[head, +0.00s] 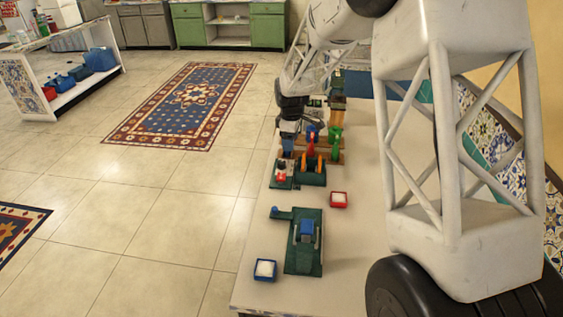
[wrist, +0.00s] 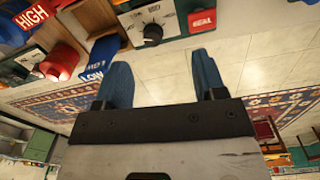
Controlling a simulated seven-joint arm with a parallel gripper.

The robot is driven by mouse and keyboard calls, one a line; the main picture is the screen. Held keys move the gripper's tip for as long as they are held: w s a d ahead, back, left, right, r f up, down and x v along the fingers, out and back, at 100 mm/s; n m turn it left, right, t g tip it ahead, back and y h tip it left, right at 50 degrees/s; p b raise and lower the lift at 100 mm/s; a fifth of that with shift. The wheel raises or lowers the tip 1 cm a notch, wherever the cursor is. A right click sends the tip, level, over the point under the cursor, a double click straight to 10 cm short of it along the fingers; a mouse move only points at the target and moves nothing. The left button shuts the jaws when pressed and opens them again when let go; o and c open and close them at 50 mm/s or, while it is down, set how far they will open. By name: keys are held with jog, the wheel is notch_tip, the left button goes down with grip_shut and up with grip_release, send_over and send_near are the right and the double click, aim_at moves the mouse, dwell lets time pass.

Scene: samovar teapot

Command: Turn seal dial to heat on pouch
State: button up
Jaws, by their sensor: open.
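In the wrist view, a black dial knob (wrist: 152,31) sits on a pale round-scaled face at the top. A red SEAL label (wrist: 202,19) is to its right. A red HIGH label (wrist: 32,15) and a blue LOW label (wrist: 94,72) are farther left. My gripper (wrist: 161,60) has its two blue fingers apart, with nothing between them; the knob appears beyond the gap, not touched. In the head view my gripper (head: 289,140) is low over the table's left side, among the devices. I cannot make out the pouch.
The pale table (head: 258,215) holds a green device with a blue block (head: 306,230), a red tray (head: 338,200) and a blue tray (head: 265,270). Several coloured devices crowd around my gripper. Open tiled floor lies left of the table.

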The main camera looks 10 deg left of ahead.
jog(key=n, duration=0.1)
send_over(281, 162)
notch_tip(281, 162, down, 4)
jog(key=shift+w+f, duration=0.1)
jog(key=shift+f, duration=0.15)
jog(key=shift+f, duration=3.85)
jog(key=shift+c, duration=0.5)
jog(key=c, duration=0.8)
